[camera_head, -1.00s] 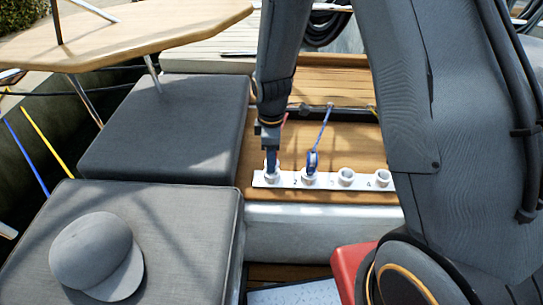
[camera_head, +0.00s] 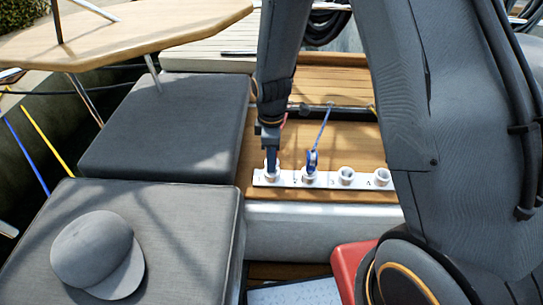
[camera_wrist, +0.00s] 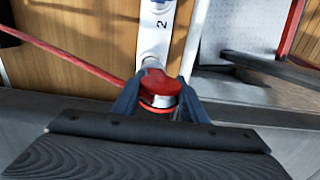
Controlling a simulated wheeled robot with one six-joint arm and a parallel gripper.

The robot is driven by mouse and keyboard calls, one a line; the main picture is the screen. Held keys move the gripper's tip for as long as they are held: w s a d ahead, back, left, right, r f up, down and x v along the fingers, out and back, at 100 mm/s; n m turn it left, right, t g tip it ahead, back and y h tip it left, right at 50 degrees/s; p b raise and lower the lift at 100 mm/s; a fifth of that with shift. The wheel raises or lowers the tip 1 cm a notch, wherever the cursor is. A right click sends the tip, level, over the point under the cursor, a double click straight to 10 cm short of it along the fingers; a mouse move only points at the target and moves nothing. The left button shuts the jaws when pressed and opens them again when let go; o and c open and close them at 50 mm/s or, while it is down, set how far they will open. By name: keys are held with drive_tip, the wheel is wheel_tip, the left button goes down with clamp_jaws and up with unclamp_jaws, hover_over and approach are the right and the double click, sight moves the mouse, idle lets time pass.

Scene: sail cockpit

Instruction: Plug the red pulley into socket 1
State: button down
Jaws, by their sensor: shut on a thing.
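In the wrist view my gripper (camera_wrist: 160,100) is shut on the red pulley (camera_wrist: 160,84), with one blue finger on each side of it. A red line runs from the pulley to the left. The white socket strip (camera_wrist: 155,35) lies just beyond, with a printed 2. In the head view my gripper (camera_head: 271,160) is over the leftmost socket (camera_head: 272,176), socket 1, at the left end of the strip (camera_head: 328,181). The gripper hides most of the pulley there, and whether it is seated in the socket cannot be told.
A blue pulley (camera_head: 312,161) with a blue line stands in the second socket. The third socket (camera_head: 346,175) and fourth socket (camera_head: 382,177) are empty. A grey cap (camera_head: 95,250) lies on the near cushion (camera_head: 190,225). A wooden table (camera_head: 140,30) stands at the upper left.

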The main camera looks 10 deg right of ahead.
drive_tip(key=shift+f+b, duration=1)
drive_tip(key=shift+f, duration=1.05)
drive_tip(key=c, duration=1)
unclamp_jaws()
wheel_tip(320, 180, up, 7)
drive_tip(key=shift+r+b, duration=0.2)
drive_tip(key=shift+b, duration=0.15)
drive_tip(key=shift+r, duration=0.25)
drive_tip(key=shift+r, duration=0.1)
drive_tip(key=s+d+r+m, duration=1)
drive_tip(key=s+d+m, duration=0.1)
drive_tip(key=s+m, duration=0.3)
drive_tip(key=shift+m, duration=0.9)
